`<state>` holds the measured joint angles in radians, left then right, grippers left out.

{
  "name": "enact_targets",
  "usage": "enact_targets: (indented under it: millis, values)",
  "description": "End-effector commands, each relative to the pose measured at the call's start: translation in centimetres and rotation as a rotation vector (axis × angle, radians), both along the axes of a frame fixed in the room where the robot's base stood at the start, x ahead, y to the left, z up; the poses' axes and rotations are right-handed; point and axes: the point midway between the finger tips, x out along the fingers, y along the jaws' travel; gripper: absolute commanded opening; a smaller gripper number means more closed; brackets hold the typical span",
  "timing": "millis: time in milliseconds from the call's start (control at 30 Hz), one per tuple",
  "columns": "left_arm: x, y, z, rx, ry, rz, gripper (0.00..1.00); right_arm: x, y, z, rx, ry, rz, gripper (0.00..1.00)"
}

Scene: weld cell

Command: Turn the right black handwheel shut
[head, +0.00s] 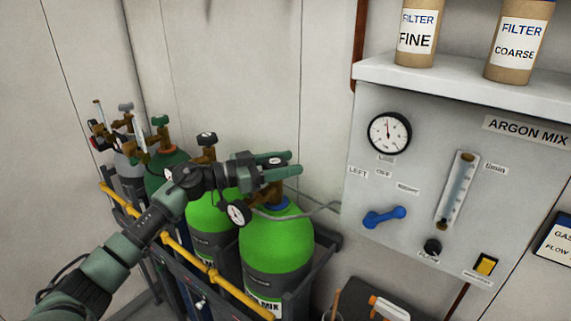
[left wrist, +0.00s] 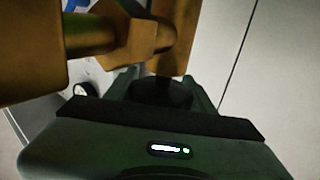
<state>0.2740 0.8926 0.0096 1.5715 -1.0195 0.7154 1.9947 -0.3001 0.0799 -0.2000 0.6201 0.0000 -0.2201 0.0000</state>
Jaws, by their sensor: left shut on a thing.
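My left gripper (head: 284,163) is over the top of the right bright green cylinder (head: 275,243), shut on the right black handwheel. In the head view the gripper hides that handwheel. In the left wrist view the dark round handwheel (left wrist: 162,92) sits between the fingers, in front of the brass valve body (left wrist: 150,42). The brass valve (head: 272,193) also shows below the gripper in the head view. The left black handwheel (head: 207,138) stands on the neighbouring bright green cylinder (head: 200,213), clear of the fingers. My right gripper is not in view.
A pressure gauge (head: 238,212) sits close below my left wrist. A yellow rail (head: 195,258) runs in front of the cylinders. A dark green cylinder (head: 163,168) and a grey one stand farther left. The argon panel (head: 420,150) with its blue lever (head: 384,216) is right.

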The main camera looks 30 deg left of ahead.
Motion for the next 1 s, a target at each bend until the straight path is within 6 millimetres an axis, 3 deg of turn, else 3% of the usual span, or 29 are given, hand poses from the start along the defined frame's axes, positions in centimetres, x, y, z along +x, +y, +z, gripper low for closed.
enact_targets:
  millis: [467,1000]
  values:
    - [-0.5,-0.4,0.2,0.001,-0.005,-0.324,0.13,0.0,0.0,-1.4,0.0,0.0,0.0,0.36]
    - [-1.4,-0.9,0.0,0.001,-0.006,-0.685,0.13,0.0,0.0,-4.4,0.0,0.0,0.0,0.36]
